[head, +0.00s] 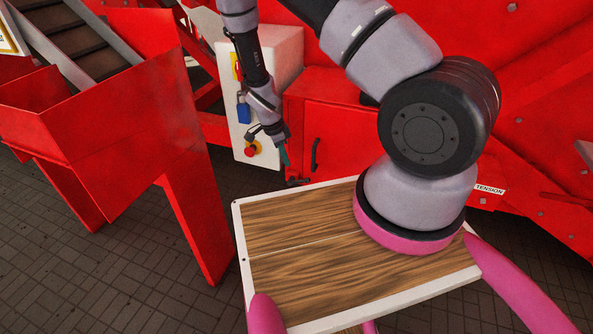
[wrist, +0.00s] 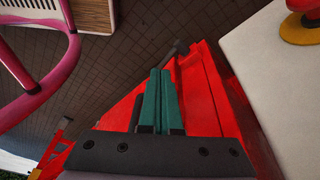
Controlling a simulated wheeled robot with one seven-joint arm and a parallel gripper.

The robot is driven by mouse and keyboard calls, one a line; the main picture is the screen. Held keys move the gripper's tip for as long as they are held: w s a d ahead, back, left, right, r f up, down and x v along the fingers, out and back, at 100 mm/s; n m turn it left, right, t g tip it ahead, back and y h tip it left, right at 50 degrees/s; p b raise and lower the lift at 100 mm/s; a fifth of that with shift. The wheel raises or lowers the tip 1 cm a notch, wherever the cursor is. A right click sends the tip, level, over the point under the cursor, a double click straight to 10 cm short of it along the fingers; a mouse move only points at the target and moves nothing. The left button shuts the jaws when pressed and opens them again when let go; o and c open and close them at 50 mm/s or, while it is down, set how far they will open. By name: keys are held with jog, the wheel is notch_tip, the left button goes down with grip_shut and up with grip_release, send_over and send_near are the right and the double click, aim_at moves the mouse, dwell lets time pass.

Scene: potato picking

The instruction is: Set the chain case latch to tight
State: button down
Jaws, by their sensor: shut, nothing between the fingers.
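The red chain case (head: 340,125) is a boxy housing with a black upright handle (head: 315,154) on its front. A small dark part that looks like the latch (head: 295,182) sits low at the case's left bottom corner; its setting is too small to read. My gripper (head: 285,158) hangs just left of the handle and above that dark part. Its teal fingers (wrist: 158,100) are shut and empty in the wrist view, pointing toward a dark lever-like piece (wrist: 178,48) at the far end of the red case (wrist: 205,80). Contact cannot be told.
A red hopper frame (head: 110,130) is farther left. A "TENSION" label (head: 490,189) is at right. My wooden-topped tray is in front.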

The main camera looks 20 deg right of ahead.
notch_tip(320, 180, up, 3)
jog(key=w+a+n+h, duration=0.2)
jog(key=n+h, duration=0.1)
jog(key=n, duration=0.8)
jog(key=shift+g, duration=0.4)
jog(key=x, duration=1.3)
jog(key=shift+f, duration=0.4)
